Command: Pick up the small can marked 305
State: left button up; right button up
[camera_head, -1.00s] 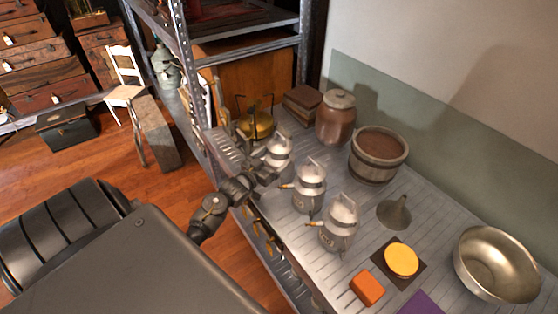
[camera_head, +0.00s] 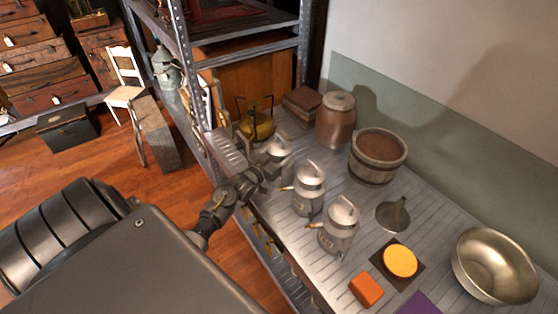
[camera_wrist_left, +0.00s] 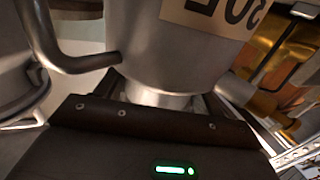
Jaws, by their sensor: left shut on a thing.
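Several small silver cans with handles and spouts stand in a row on the metal shelf. The farthest one (camera_head: 280,150) is at my left gripper (camera_head: 268,170), and the gripper partly covers its lower part. In the left wrist view the silver can (camera_wrist_left: 165,50) fills the top middle, with a tan label (camera_wrist_left: 215,14) whose digits are upside down and cut off, looking like 305. The gripper is shut on this can, low on its body. The middle can (camera_head: 309,190) and the nearest can (camera_head: 340,228) stand apart from the gripper. My right gripper is not in view.
A brass pot (camera_head: 256,125) stands just behind the held can. A brown jar (camera_head: 335,122), a wooden bucket (camera_head: 373,165), a funnel (camera_head: 393,214) and a metal bowl (camera_head: 494,265) stand farther right. A metal shelf post (camera_head: 185,85) rises at the left.

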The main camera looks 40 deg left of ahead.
pick_arm(q)
jog(key=shift+f, duration=0.1)
jog(key=c, duration=0.5)
jog(key=shift+r, duration=0.2)
